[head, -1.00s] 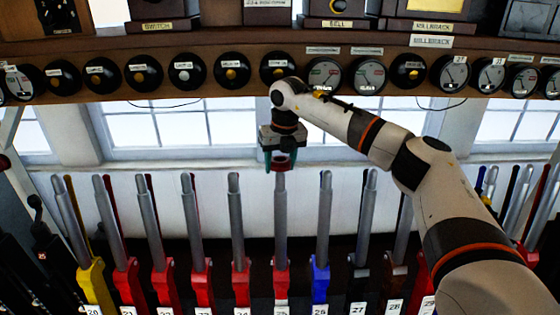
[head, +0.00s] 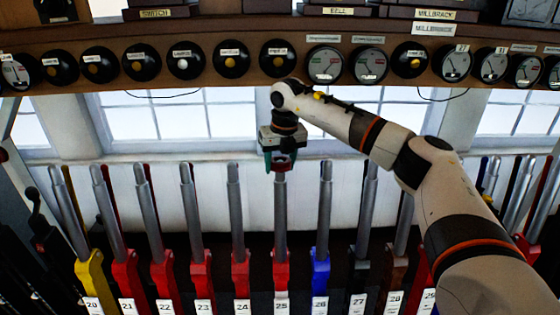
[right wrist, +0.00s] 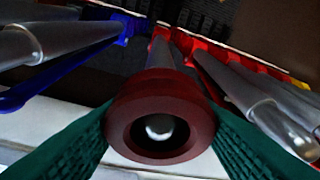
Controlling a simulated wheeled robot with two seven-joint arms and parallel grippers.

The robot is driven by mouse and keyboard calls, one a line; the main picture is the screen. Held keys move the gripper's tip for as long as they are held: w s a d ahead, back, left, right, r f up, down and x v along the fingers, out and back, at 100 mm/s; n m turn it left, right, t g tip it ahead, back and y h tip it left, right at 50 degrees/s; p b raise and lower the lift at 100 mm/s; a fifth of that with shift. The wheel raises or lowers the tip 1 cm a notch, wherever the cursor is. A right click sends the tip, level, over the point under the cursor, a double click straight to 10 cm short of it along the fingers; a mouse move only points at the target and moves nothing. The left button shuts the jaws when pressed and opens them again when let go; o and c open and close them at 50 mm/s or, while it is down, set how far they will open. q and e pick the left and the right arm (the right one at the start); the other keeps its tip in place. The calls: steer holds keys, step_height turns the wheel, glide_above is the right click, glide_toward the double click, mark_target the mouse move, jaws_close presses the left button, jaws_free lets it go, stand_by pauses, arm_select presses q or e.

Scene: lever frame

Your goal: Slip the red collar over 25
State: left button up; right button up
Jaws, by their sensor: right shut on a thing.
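The red collar (right wrist: 160,115) is a thick dark-red ring. My right gripper (head: 281,163) is shut on it, with one green finger on each side in the right wrist view. In the head view the collar is at the top of lever 25 (head: 280,220), a grey metal handle with a red base and a plate marked 25. In the right wrist view the shiny lever tip shows inside the collar's hole, roughly centred. I cannot tell whether the collar is around the tip or just above it. My left gripper is not in view.
Lever 24 (head: 236,215) with a red base and lever 26 (head: 323,215) with a blue base stand close on either side. More levers continue the row. A wooden shelf with round instruments (head: 230,58) runs above, behind my right arm.

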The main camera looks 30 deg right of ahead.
steer(key=shift+s+a+f+b, duration=0.15)
steer(key=shift+f+b, duration=0.35)
steer(key=shift+f, duration=0.5)
steer(key=o, duration=1.2)
steer(key=shift+c, duration=0.2)
steer(key=shift+r, duration=0.1)
steer(key=shift+s+r+p, duration=0.2)
steer(key=shift+r+p, duration=0.8)
steer(key=shift+r, duration=0.45)
steer(key=shift+s+r+p, duration=0.25)
steer(key=shift+r+p, duration=0.8)
steer(key=shift+r, duration=0.45)
steer(key=shift+s+r+p, duration=0.2)
steer(key=shift+r+p, duration=0.8)
steer(key=shift+r, duration=0.45)
